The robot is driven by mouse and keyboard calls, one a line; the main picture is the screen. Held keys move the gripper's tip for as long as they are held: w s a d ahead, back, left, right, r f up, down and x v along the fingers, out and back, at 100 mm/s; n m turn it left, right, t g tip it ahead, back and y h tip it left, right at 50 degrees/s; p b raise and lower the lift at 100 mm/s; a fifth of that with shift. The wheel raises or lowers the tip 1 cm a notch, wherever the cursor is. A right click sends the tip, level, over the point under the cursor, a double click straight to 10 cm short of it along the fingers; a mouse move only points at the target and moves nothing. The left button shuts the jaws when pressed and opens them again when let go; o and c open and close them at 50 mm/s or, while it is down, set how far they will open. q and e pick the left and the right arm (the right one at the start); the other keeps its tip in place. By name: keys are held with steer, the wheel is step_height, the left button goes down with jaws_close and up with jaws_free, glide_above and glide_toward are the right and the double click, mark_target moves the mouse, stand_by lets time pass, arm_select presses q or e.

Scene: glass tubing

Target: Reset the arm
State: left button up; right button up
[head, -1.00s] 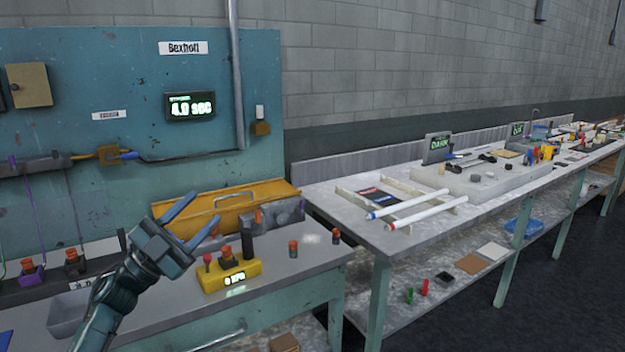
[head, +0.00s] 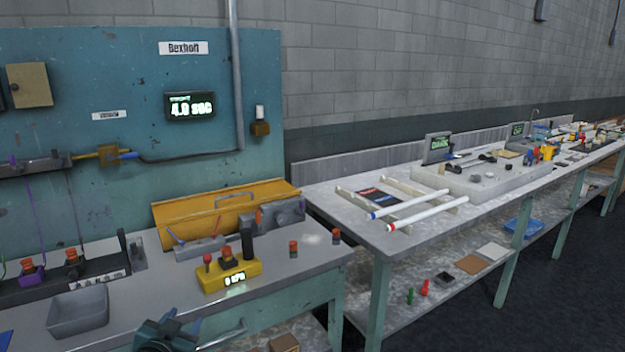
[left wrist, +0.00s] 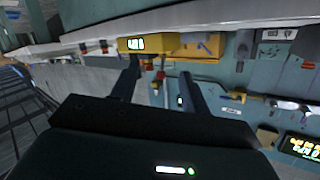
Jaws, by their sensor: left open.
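My left gripper (head: 172,332) is at the bottom edge of the head view, low in front of the near bench, and partly cut off by the frame. In the left wrist view its two dark fingers (left wrist: 160,75) stand apart with nothing between them. That view is tilted, with the bench front and the yellow control box (left wrist: 148,43) beyond the fingers. My right gripper is not in view.
The near bench holds a yellow control box (head: 228,275), a grey bin (head: 78,311) and a yellow toolbox (head: 225,212). Two white tubes (head: 410,205) lie on a rack on the right table (head: 335,205). Dark floor (head: 450,325) is open at lower right.

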arm_select(q)
steer(key=s+d+f+g+h, duration=0.1)
steer(key=s+d+f, duration=0.3)
steer(key=s, duration=0.6)
steer(key=s+d+f+g+h, duration=0.1)
steer(key=s+d+f, duration=0.3)
steer(key=s, duration=0.6)
steer(key=s+d+f+g+h, duration=0.1)
steer(key=s+d+f, duration=0.3)
steer(key=s, duration=0.6)
steer(key=shift+s+d+f+n+g, duration=0.15)
steer(key=shift+d+f+n+g, duration=0.2)
steer(key=shift+d+g, duration=0.45)
